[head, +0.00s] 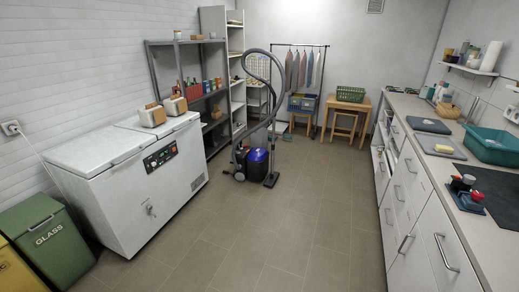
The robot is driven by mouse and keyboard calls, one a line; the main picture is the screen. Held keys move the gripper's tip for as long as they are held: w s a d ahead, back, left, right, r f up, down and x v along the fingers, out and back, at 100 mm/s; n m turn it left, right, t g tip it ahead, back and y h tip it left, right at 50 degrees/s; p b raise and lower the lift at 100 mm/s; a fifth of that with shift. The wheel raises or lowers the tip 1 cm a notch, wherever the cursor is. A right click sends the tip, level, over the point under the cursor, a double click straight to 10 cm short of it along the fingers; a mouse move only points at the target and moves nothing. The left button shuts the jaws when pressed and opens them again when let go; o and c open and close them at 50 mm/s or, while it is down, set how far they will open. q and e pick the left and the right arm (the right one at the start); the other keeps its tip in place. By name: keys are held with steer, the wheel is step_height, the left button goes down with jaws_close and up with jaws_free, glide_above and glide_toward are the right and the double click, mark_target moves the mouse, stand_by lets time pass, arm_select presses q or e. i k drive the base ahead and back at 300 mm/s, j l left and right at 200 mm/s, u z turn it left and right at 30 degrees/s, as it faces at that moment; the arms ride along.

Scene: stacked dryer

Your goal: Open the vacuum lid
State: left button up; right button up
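A vacuum cleaner (257,162) stands upright on the tiled floor near the middle of the room, past the far end of the white chest freezer. Its body has a blue upper part and a dark lower part with wheels. A grey hose arches high above it, and a floor nozzle (271,180) rests on the floor at its right. It is too small to tell the lid's edge or whether the lid is open or shut. Neither of my grippers is in view.
The white chest freezer (128,170) stands at the left with two toasters on top, and bins (43,240) stand in front of it. A counter with drawers (415,195) runs along the right. Shelves, a clothes rack and a wooden table (347,105) stand behind. The floor between is clear.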

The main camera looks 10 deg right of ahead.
mark_target(258, 154)
steer(key=i+l, duration=0.3)
steer(key=i, duration=0.2)
steer(key=i+l, duration=0.3)
steer(key=i, duration=0.25)
steer(key=i+l, duration=0.3)
steer(key=i, duration=0.2)
steer(key=i+l, duration=0.25)
steer(key=i, duration=0.3)
steer(key=i+l, duration=0.3)
steer(key=i, duration=0.2)
